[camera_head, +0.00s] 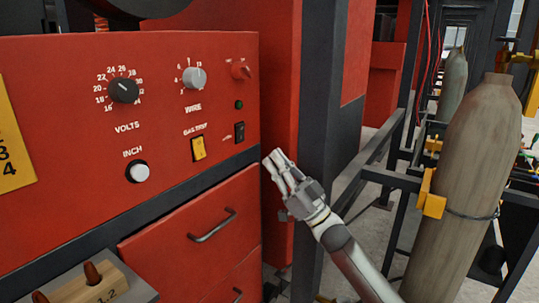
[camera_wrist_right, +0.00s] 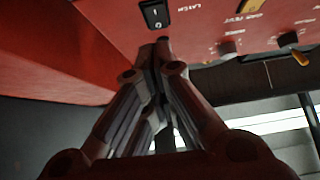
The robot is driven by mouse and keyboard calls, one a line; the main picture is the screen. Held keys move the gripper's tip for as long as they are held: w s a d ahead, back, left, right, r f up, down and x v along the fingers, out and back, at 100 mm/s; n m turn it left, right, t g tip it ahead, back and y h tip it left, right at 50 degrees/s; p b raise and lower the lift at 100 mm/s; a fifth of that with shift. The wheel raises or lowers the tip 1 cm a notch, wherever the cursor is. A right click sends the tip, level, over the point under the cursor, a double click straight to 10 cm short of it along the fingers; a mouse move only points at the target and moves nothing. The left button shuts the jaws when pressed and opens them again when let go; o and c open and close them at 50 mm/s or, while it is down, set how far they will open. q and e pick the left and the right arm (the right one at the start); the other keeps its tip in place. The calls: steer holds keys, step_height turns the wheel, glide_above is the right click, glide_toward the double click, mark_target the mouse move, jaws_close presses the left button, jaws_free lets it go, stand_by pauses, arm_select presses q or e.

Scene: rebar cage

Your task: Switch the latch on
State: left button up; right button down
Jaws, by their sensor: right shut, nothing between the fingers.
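The latch switch (camera_head: 239,131) is a small black rocker on the right part of the red welder panel, below a green light. In the right wrist view the black rocker (camera_wrist_right: 155,14) is at the top, with the word LATCH beside it. My right gripper (camera_head: 274,159) is shut and empty, just right of and below the switch in the head view. In the wrist view its closed fingertips (camera_wrist_right: 162,45) point up towards the switch; whether they touch the panel I cannot tell. My left gripper is in neither view.
The red panel also carries a yellow gas test switch (camera_head: 198,148), a volts knob (camera_head: 123,91), a wire knob (camera_head: 194,77) and a white inch button (camera_head: 138,172). Below is a drawer handle (camera_head: 212,226). A dark post (camera_head: 322,110) and a gas cylinder (camera_head: 462,180) stand to the right.

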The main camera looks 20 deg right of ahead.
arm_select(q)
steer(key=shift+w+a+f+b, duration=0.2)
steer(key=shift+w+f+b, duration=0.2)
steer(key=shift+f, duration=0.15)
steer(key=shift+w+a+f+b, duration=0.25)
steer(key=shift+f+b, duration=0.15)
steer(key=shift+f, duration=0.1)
arm_select(e)
steer(key=f, duration=0.1)
steer(key=s+d+f, duration=0.1)
steer(key=f, duration=0.1)
steer(key=s+f, duration=0.1)
steer(key=f, duration=0.1)
steer(key=shift+s+d, duration=0.25)
steer(key=shift+d, duration=0.15)
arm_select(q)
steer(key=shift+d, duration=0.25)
arm_select(e)
steer(key=shift+d, duration=0.1)
